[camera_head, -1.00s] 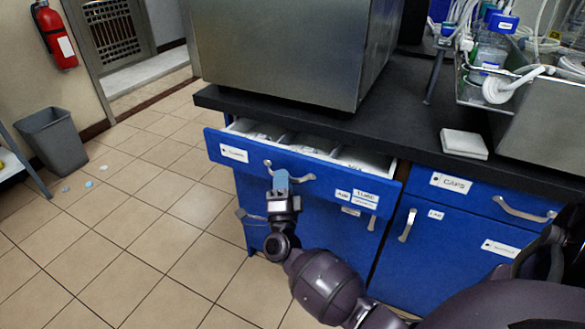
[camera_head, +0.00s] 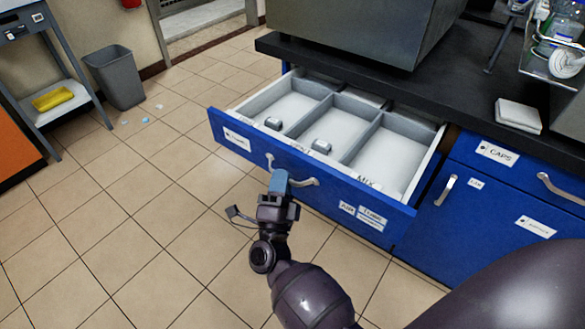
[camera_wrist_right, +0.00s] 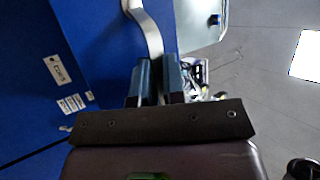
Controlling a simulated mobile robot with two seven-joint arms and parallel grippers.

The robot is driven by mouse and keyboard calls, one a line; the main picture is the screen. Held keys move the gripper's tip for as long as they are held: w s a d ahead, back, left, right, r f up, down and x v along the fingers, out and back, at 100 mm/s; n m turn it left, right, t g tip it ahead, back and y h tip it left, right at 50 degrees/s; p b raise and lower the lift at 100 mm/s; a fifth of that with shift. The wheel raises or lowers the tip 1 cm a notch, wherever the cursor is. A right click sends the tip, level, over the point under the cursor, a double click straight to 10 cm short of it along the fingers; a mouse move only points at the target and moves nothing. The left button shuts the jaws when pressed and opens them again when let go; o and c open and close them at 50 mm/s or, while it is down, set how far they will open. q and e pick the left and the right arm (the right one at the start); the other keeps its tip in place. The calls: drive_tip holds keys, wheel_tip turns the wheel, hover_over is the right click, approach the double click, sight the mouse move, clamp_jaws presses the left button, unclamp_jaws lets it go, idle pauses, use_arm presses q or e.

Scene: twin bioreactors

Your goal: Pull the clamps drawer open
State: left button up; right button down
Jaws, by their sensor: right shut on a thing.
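The clamps drawer (camera_head: 320,180) has a blue front and stands well out from the counter in the head view. Its inside shows white compartments, with a small grey object in each of two of them. Its curved metal handle (camera_head: 305,182) also shows in the right wrist view (camera_wrist_right: 147,30). My right gripper (camera_head: 279,183) is shut on the handle, its two blue-grey fingers on either side of the bar in the wrist view (camera_wrist_right: 159,78). The held part of the handle is hidden by the fingers. My left gripper is not in view.
The black countertop (camera_head: 470,95) carries a large metal box (camera_head: 355,25) and a white pad (camera_head: 518,114). The caps drawer (camera_head: 500,165) to the right is shut. A grey bin (camera_head: 115,80) stands at the back left. Open tiled floor lies left of the drawer.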

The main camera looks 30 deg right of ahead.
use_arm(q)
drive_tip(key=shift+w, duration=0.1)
use_arm(e)
drive_tip(key=shift+s+a, duration=0.15)
drive_tip(key=shift+a, duration=0.2)
drive_tip(key=c, duration=1.5)
unclamp_jaws()
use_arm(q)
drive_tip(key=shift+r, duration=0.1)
use_arm(e)
drive_tip(key=shift+f, duration=0.15)
